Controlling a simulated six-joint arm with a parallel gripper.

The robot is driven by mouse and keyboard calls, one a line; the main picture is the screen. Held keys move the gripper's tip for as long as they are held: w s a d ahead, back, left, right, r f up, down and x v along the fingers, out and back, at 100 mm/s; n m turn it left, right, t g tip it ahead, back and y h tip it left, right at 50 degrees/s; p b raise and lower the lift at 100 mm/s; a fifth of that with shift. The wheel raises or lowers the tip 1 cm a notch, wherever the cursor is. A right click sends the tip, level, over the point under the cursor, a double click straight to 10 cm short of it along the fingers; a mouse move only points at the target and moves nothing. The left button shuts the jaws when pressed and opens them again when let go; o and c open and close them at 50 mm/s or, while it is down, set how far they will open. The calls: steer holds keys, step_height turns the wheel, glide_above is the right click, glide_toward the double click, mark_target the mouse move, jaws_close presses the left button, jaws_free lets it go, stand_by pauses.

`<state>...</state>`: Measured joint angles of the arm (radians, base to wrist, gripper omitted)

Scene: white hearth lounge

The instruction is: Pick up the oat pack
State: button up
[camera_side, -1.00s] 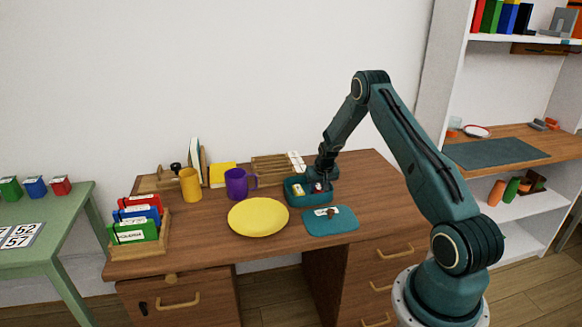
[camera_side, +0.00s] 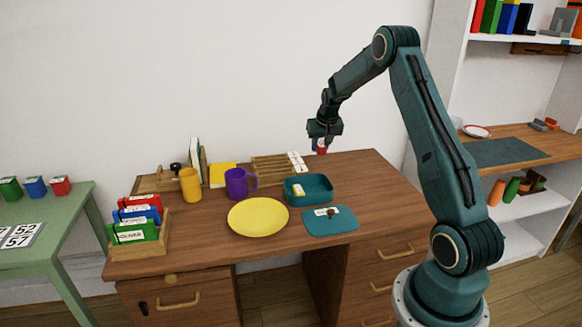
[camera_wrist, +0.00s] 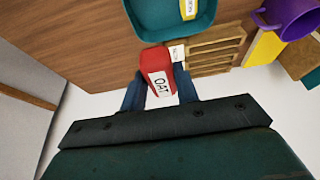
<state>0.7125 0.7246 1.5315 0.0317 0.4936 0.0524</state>
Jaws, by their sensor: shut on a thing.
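The oat pack (camera_wrist: 158,72) is a small red box with a white label reading OAT in the wrist view. My gripper (camera_wrist: 160,92) is shut on it, one dark finger on each side. In the side view my gripper (camera_side: 322,140) holds the oat pack (camera_side: 321,147) in the air above the back of the desk, clear of the surface. The finger ends are small in the side view.
A teal bin (camera_side: 318,188) below holds another small labelled pack (camera_side: 298,189).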

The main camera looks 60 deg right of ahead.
steer(key=shift+r, duration=1.25)
steer(key=w+a+n, duration=0.2)
steer(key=w+a, duration=0.2)
steer(key=a, duration=0.5)
steer(key=r+n+t+y, duration=0.1)
steer(key=n, duration=0.2)
glide_above(265, 218)
steer(key=s, duration=0.1)
steer(key=shift+m, duration=0.3)
steer(key=f, duration=1.5)
steer(key=shift+s+a+f, duration=0.15)
steer(key=shift+a+f, duration=0.1)
steer(key=shift+a, duration=0.05)
steer(key=shift+f, duration=2.15)
steer(key=shift+f, duration=0.4)
